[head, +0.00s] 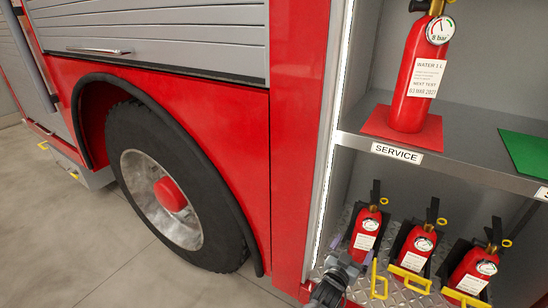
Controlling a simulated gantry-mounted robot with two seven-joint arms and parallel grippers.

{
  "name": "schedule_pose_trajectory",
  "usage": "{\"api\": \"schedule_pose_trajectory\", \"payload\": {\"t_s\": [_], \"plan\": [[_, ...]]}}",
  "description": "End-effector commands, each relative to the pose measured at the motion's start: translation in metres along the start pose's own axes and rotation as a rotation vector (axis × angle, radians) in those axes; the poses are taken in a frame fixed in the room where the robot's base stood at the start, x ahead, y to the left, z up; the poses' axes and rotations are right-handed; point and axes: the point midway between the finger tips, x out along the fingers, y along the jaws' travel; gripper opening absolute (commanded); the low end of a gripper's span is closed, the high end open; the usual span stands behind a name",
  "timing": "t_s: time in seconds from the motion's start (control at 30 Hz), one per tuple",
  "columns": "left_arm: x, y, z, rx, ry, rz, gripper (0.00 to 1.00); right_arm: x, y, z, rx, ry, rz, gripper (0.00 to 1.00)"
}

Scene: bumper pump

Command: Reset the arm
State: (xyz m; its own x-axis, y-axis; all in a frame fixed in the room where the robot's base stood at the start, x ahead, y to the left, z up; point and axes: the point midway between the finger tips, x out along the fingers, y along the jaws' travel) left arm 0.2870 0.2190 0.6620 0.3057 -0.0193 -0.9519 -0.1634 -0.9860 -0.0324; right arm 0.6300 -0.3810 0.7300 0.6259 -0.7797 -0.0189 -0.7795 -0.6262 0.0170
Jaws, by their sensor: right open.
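My right gripper (343,268) shows at the bottom of the head view, dark grey and seen from behind. It is open, in front of the lower compartment's left edge and just below the leftmost small red extinguisher (366,232). I cannot tell whether its fingers touch anything. My left gripper is not in view.
A larger red extinguisher (412,85) with a gauge stands on a red mat (375,124) on the shelf marked SERVICE (397,153). A green mat (527,150) lies bare to its right. Below, more small extinguishers (415,248) lean in holders with yellow bars. A truck wheel (165,190) is left.

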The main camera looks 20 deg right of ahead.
Motion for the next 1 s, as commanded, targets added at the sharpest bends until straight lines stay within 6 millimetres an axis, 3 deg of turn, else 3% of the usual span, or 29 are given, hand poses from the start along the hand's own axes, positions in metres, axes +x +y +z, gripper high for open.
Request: {"api": "schedule_pose_trajectory", "payload": {"t_s": [0.17, 0.27, 0.37, 0.47, 0.6, 0.7, 0.9, 1.0], "plan": [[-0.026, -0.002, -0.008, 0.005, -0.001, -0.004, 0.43, -0.015, 0.007, 0.003, 0.018, -0.138, -0.123, 1.0], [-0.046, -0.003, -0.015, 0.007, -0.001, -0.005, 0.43, -0.04, 0.011, 0.004, 0.01, -0.276, -0.252, 1.0], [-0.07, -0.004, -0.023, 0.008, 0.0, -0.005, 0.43, -0.084, 0.02, 0.001, -0.036, -0.444, -0.412, 1.0], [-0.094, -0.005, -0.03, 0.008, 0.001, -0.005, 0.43, -0.144, 0.037, -0.008, -0.132, -0.62, -0.57, 1.0], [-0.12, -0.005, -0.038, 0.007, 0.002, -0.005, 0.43, -0.229, 0.076, -0.029, -0.315, -0.831, -0.739, 1.0], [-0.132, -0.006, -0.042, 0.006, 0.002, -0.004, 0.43, -0.275, 0.106, -0.045, -0.441, -0.937, -0.811, 1.0], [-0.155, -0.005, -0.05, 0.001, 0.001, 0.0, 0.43, -0.345, 0.169, -0.086, -0.683, -1.089, -0.893, 1.0], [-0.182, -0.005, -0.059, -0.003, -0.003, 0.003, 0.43, -0.345, 0.169, -0.117, -0.688, -1.092, -0.893, 1.0]]}}
